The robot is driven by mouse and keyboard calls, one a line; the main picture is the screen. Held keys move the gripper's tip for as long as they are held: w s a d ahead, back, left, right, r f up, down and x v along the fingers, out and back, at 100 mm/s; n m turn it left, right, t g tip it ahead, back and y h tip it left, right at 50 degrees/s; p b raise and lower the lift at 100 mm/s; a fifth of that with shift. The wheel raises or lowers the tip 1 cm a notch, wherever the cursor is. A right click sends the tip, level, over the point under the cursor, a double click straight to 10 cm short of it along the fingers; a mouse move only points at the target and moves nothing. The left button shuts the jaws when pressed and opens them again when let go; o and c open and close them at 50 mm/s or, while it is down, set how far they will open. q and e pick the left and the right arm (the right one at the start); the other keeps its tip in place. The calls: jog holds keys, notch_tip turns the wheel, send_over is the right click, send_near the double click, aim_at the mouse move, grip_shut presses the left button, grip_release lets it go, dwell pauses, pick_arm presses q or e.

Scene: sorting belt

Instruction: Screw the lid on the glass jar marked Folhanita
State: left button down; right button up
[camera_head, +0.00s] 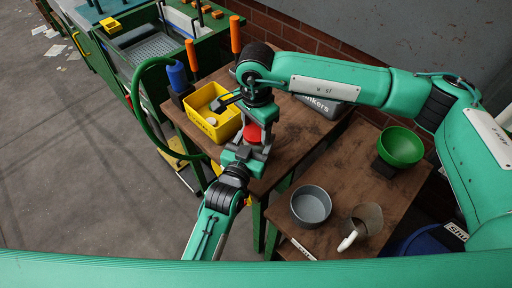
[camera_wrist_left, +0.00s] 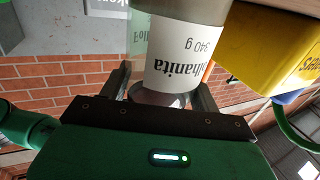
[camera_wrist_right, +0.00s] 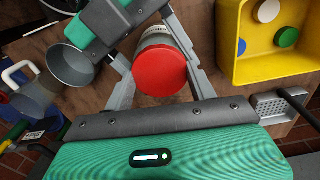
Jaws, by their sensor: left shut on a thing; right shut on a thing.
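The glass jar (camera_wrist_left: 180,62) has a white label reading "Folhanita 340 g", which appears upside down in the left wrist view. My left gripper (camera_head: 247,153) is shut on the jar from the side. The red lid (camera_head: 252,133) sits at the jar's mouth, and its round top faces the right wrist camera (camera_wrist_right: 160,72). My right gripper (camera_head: 257,104) is above the jar and shut on the lid, with a finger on each side of it. The threads are hidden, so I cannot tell how tightly the lid sits.
A yellow bin (camera_head: 207,122) with a few lids in it stands close beside the jar on the wooden table (camera_head: 312,134). A grey bowl (camera_head: 311,206), a clear jug (camera_head: 366,219) and a green bowl (camera_head: 400,147) are on the nearer, right-hand table. A grey bin stands behind my right arm.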

jog(key=o, duration=1.2)
jog(key=shift+c, duration=0.2)
notch_tip(320, 180, up, 12)
pick_arm(q)
jog(key=shift+c, duration=1.2)
grip_release()
jog(key=shift+s, duration=0.1)
jog(key=b+v, duration=0.2)
jog(key=v, duration=1.1)
jog(key=shift+s+a, duration=0.2)
jog(key=shift+s, duration=0.1)
pick_arm(e)
notch_tip(320, 180, down, 2)
